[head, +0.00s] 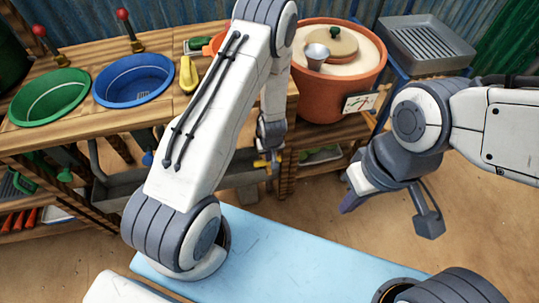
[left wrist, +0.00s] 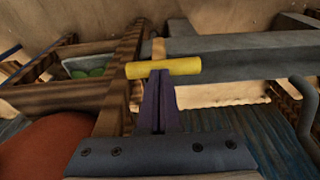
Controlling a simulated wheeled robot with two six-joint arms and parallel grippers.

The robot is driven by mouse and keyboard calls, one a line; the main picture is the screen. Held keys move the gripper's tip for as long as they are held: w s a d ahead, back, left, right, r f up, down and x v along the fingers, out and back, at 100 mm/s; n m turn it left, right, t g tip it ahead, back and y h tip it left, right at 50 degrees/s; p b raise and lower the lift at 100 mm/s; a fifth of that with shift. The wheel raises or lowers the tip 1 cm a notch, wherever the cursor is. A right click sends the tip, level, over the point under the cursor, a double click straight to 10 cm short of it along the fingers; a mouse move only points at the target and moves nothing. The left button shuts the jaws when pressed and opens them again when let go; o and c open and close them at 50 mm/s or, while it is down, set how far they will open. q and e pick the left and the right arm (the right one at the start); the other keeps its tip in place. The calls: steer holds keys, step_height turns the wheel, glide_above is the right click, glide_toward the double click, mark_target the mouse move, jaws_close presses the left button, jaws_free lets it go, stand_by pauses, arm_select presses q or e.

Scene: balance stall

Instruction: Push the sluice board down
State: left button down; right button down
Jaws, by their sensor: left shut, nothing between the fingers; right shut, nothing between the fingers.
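A yellow bar-shaped handle (left wrist: 185,67), apparently the sluice board's, lies across the tips of my left gripper (left wrist: 160,75) in the left wrist view. The shut fingers meet the handle's middle in the picture; whether they touch it I cannot tell. A pale wooden strip (left wrist: 158,48) shows just beyond the handle, beside the grey trough (left wrist: 235,58). In the head view the yellow handle (head: 262,163) is small, next to my left gripper (head: 274,168), at the trough's right end. The rest of the board is hidden. My right gripper (head: 348,204) is shut and empty, off to the right.
A green basin (head: 50,97) and a blue basin (head: 134,80) sit in the wooden counter. A terracotta pot (head: 335,85) with a lid and metal cup stands right of my left arm. A grey grated tray (head: 428,45) is behind. Sandy floor lies open below my right gripper.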

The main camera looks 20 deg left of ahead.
stand_by(0.3)
arm_select(q)
step_height(320, 180, down, 9)
steer(key=b, duration=0.6)
steer(key=shift+r, duration=0.2)
steer(key=shift+s, duration=0.1)
steer(key=shift+r, duration=0.3)
step_height(320, 180, up, 4)
steer(key=p, duration=0.4)
step_height(320, 180, up, 10)
steer(key=p, duration=0.3)
glide_above(269, 169)
steer(key=s+d, duration=0.1)
steer(key=s, duration=0.1)
steer(key=shift+d, duration=0.2)
